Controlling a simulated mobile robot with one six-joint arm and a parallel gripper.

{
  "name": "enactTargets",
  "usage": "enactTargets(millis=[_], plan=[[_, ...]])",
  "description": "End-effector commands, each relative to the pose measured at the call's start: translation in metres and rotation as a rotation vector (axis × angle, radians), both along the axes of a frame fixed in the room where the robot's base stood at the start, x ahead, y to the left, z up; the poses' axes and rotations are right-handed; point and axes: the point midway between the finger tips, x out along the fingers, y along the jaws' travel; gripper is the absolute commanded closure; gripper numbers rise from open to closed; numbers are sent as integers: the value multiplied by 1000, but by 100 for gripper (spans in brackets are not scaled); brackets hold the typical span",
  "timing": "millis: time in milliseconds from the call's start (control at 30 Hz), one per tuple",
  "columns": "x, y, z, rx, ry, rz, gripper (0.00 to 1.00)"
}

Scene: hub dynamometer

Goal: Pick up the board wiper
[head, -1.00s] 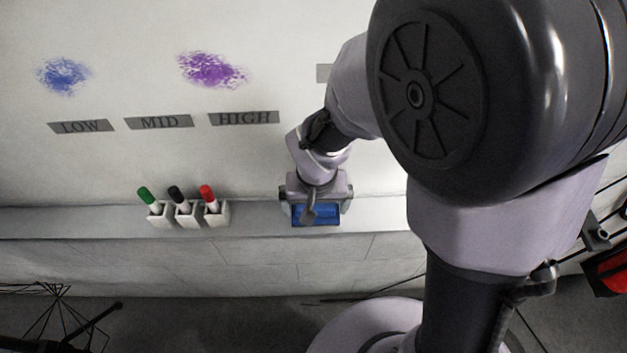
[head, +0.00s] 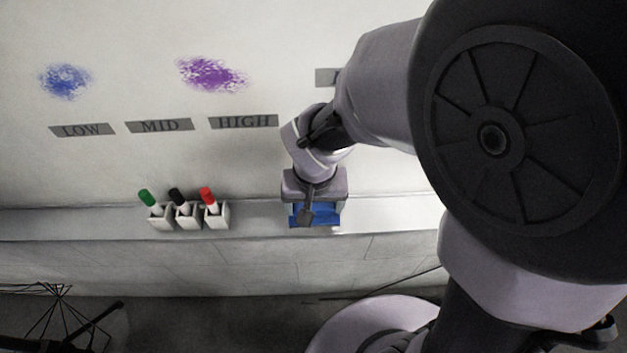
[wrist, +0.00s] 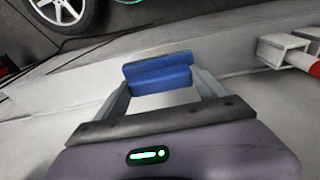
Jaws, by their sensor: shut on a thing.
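The board wiper (head: 326,214) is a blue block at the ledge below the whiteboard, right of the markers, partly hidden by my gripper (head: 315,208). In the wrist view the blue wiper (wrist: 158,76) sits between the two fingers of my gripper (wrist: 160,83), one at each end. My gripper is shut on the wiper. I cannot tell whether the wiper touches the ledge or is just above it.
Green, black and red markers stand in white holders (head: 188,217) on the ledge (head: 258,215), left of my gripper. The whiteboard (head: 130,165) behind has blue (head: 65,80) and purple (head: 211,74) scribbles above LOW, MID and HIGH labels. A wheel (wrist: 62,10) shows in the wrist view.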

Motion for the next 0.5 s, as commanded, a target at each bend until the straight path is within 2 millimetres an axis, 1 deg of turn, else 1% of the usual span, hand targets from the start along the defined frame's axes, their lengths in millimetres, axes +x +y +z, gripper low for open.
enactTargets(millis=[167,200,300,367,500], plan=[[-49,8,4,1,-3,6,61],[-62,10,5,1,-3,6,61],[-93,16,2,4,-8,7,61],[-101,18,-2,5,-10,5,61],[-125,21,5,4,-5,6,61]])
